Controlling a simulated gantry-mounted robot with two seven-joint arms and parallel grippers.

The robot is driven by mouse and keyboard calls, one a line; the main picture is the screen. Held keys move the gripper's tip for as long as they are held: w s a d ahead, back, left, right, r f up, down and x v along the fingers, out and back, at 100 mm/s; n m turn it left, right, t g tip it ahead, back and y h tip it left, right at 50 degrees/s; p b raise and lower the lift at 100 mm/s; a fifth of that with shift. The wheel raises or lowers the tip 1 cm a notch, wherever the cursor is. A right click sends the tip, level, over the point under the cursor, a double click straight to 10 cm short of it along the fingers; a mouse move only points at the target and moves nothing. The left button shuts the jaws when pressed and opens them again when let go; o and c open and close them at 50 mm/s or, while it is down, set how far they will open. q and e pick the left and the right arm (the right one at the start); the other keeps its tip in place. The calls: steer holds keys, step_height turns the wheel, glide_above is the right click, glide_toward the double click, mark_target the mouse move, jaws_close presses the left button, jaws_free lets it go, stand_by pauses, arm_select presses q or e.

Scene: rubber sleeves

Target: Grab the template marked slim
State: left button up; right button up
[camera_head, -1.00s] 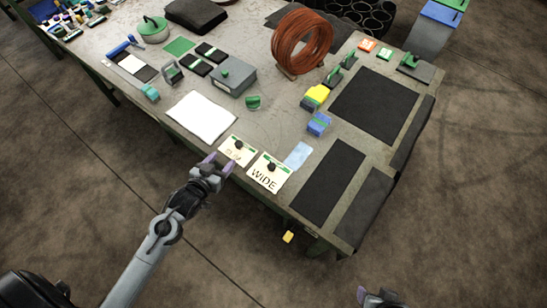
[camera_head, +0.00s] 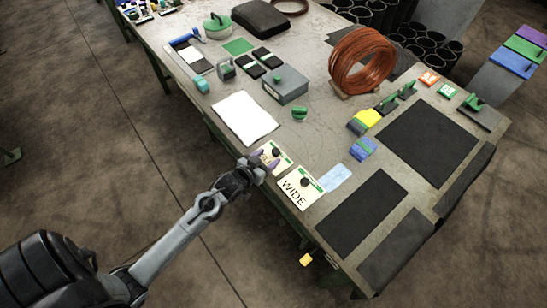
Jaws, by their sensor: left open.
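A small cream template (camera_head: 284,160) with a green strip and a dark knob lies at the table's front edge, partly covered by my left gripper. Its lettering is mostly hidden, so I cannot read it. A second cream template (camera_head: 292,201) marked WIDE, also with a dark knob and green strip, lies just to its right. My left gripper (camera_head: 264,160) is open, with its purple fingertips at the left side of the partly covered template, near the knob. I cannot tell whether they touch it. My right gripper is out of view.
A white sheet (camera_head: 245,118) lies behind and left of the templates, and a light blue piece (camera_head: 336,177) lies to their right. Dark mats (camera_head: 362,213) cover the right part of the table. A copper coil (camera_head: 362,62) stands farther back.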

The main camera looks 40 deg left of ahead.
mark_target(273, 154)
arm_select(q)
steer(key=x, duration=0.4)
steer(key=shift+d+b, duration=0.15)
steer(key=shift+b, duration=0.15)
jaws_close()
